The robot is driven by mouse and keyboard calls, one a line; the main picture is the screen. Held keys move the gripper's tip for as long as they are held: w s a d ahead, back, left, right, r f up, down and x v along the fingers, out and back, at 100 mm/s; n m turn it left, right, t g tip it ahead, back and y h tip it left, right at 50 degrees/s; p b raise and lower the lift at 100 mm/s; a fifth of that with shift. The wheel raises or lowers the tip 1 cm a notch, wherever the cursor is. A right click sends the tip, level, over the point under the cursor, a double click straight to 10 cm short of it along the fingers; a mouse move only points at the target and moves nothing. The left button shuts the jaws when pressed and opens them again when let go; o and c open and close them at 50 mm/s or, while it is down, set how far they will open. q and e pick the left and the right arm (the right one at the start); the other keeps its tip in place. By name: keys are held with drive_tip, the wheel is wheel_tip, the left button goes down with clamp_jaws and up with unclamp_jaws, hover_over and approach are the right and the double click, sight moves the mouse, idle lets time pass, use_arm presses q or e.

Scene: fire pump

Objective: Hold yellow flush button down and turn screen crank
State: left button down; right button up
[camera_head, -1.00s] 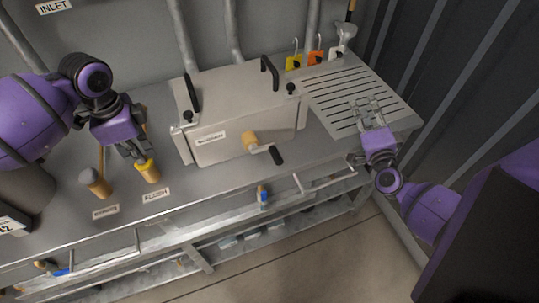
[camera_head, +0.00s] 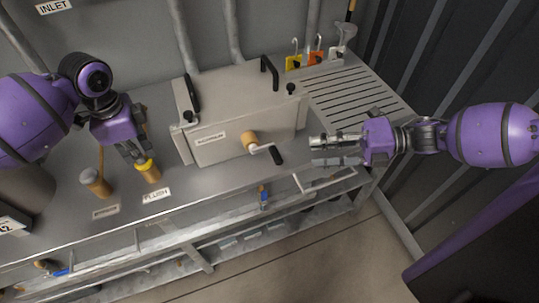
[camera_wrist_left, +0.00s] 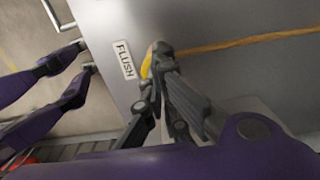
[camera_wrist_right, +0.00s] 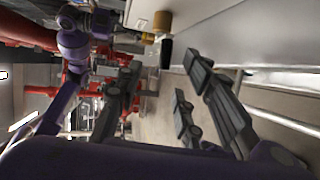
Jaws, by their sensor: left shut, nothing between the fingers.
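The yellow-topped flush button (camera_head: 149,170) stands on the bench behind the FLUSH label, and its yellow rim also shows in the left wrist view (camera_wrist_left: 147,64). My left gripper (camera_head: 142,160) is shut with its fingertips at the button's top, seeming to touch it. How far the button is pressed I cannot tell. The screen crank (camera_head: 251,141), with a tan hub and black handle (camera_head: 277,155), is on the front of the grey box. My right gripper (camera_head: 314,151) is open and empty, right of the handle and apart from it. The handle also shows in the right wrist view (camera_wrist_right: 166,52).
A second, grey-topped knob (camera_head: 91,176) stands left of the flush button. The grey screen box (camera_head: 220,115) has black handles on top. A slotted drain panel (camera_head: 355,95) lies to its right. Rails (camera_head: 325,180) run below the bench's front edge.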

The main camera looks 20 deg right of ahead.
sight(276, 157)
drive_tip(key=shift+n+g, duration=0.4)
drive_tip(key=shift+n, duration=0.2)
drive_tip(key=x, duration=0.7)
drive_tip(key=f+x, duration=0.1)
drive_tip(key=x, duration=0.3)
drive_tip(key=shift+s+a, duration=0.1)
drive_tip(key=shift+a, duration=0.1)
clamp_jaws()
